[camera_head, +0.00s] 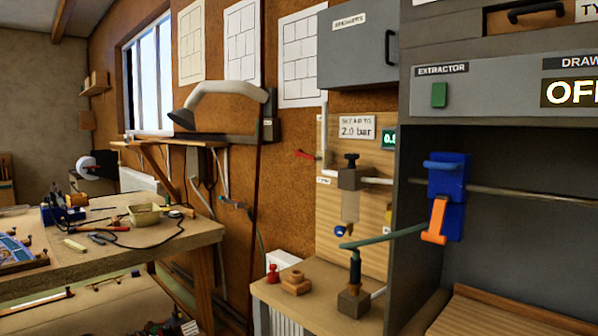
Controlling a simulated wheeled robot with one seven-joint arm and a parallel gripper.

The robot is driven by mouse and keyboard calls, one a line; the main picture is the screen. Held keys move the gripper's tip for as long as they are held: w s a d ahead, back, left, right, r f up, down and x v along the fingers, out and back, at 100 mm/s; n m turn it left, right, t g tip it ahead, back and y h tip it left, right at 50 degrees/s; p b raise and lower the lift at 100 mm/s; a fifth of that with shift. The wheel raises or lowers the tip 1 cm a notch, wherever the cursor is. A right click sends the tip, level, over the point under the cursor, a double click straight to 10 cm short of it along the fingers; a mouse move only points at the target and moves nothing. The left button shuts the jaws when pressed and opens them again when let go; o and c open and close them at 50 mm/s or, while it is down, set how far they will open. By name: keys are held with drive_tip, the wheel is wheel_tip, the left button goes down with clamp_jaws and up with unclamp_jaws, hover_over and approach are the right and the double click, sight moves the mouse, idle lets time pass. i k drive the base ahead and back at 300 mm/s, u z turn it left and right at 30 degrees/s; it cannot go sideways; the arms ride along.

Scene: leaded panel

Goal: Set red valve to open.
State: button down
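The red valve's lever (305,155) shows in the head view, on a vertical pale pipe (325,130) against the wooden backboard. The lever points left and lies roughly crosswise to the pipe, slightly tilted. It is small in the picture and nothing covers it. My gripper is not in view.
A sign (357,127) reads 2.0 bar, beside a partly hidden green display (389,139). A grey cabinet (357,47) hangs above. Below, a small bench (318,312) holds a torch-like tool (355,270). A blue-and-orange fixture (446,190) sits right. A cluttered workbench (130,257) stands left.

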sight(307, 156)
drive_tip(key=u, duration=0.7)
drive_tip(key=i, duration=1.35)
drive_tip(key=z, duration=0.7)
